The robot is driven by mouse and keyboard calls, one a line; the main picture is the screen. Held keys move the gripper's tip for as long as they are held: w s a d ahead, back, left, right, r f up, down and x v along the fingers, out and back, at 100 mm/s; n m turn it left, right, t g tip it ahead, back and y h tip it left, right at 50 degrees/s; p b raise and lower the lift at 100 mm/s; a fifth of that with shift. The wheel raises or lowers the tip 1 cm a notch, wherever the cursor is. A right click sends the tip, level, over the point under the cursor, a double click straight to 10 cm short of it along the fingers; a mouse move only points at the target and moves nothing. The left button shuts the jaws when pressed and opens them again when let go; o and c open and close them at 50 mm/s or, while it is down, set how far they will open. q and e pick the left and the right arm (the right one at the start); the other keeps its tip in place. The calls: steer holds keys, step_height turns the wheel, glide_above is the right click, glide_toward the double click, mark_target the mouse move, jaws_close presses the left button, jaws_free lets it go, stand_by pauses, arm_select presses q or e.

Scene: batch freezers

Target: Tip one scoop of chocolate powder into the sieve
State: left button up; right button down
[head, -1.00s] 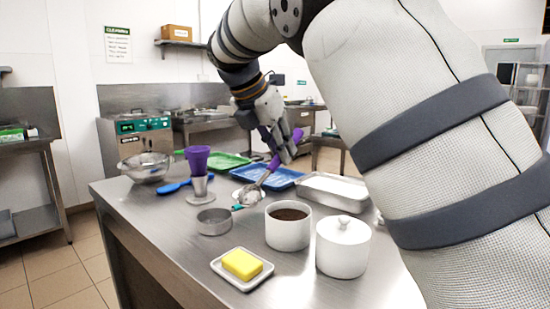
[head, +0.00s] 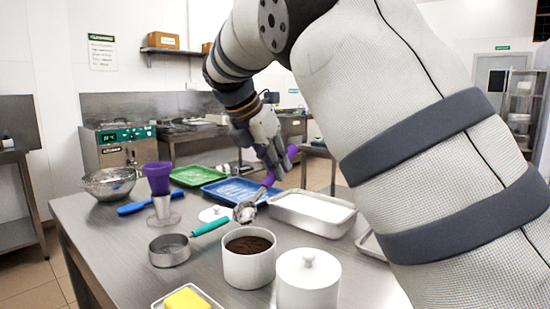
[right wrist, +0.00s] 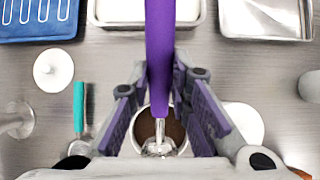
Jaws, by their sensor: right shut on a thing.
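My right gripper (head: 277,165) is shut on the purple handle of a metal scoop (head: 245,212). The handle runs between its fingers (right wrist: 160,105) in the right wrist view. The scoop's head hangs just above the far rim of an open white pot (head: 249,268) of dark brown chocolate powder (head: 249,245). I cannot tell whether the scoop's head holds powder. My left gripper is not in view.
A lidded white pot (head: 308,280) and a butter dish (head: 187,299) stand in front. A loose white lid (head: 213,214), purple cup on a metal stand (head: 158,178), metal bowl (head: 110,184), and green (head: 192,176), blue (head: 240,191) and white-filled (head: 312,213) trays lie behind.

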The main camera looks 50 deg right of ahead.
mark_target(271, 173)
step_height(271, 173, down, 2)
steer(key=shift+d+f, duration=0.1)
steer(key=shift+f, duration=0.15)
steer(key=f, duration=0.1)
steer(key=a+f, duration=0.1)
steer(key=f, duration=0.2)
steer(key=shift+a+f, duration=0.3)
steer(key=shift+a, duration=0.05)
steer(key=shift+d+r+y, duration=0.25)
steer(key=shift+r+y, duration=0.05)
steer(key=shift+r, duration=0.3)
steer(key=shift+d+r+y, duration=0.25)
steer(key=shift+r+y, duration=0.05)
steer(key=shift+r, duration=0.3)
steer(key=shift+d+r, duration=0.1)
steer(key=shift+r, duration=0.65)
steer(key=shift+w+d+y, duration=0.1)
steer(key=shift+d+y, duration=0.3)
steer(key=shift+y, duration=0.2)
steer(key=y, duration=0.1)
steer(key=d+y+b, duration=0.1)
steer(key=shift+d+g+y, duration=0.25)
steer(key=shift+g+y, duration=0.05)
steer(key=shift+r, duration=0.2)
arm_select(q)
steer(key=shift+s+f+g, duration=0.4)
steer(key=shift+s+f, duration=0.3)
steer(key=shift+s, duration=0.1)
